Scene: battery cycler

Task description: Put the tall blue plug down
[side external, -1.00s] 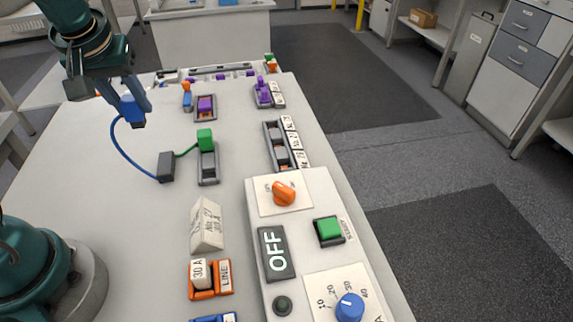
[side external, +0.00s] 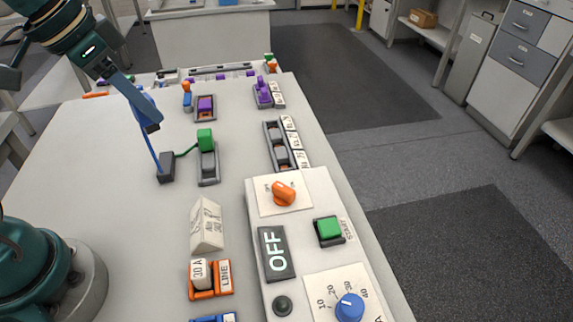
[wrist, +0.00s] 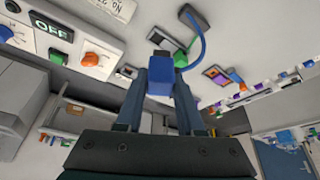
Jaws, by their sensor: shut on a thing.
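The tall blue plug (side external: 148,112) is held above the white table, tilted, at the left of the side view. My gripper (side external: 140,98) is shut on it. In the wrist view the blue plug (wrist: 160,88) sits between my two fingers (wrist: 161,98). Its blue cable (side external: 153,150) runs down to a dark grey block (side external: 166,168) on the table. A green plug (side external: 205,139) stands in a grey socket (side external: 208,168) to the right of that block, joined to it by a green cable.
A purple-topped socket (side external: 205,106) and a small blue-and-orange part (side external: 187,98) lie farther back. A control panel with an OFF display (side external: 276,252) stands at right. A white wedge sign (side external: 206,226) stands before the sockets. The table's left part is bare.

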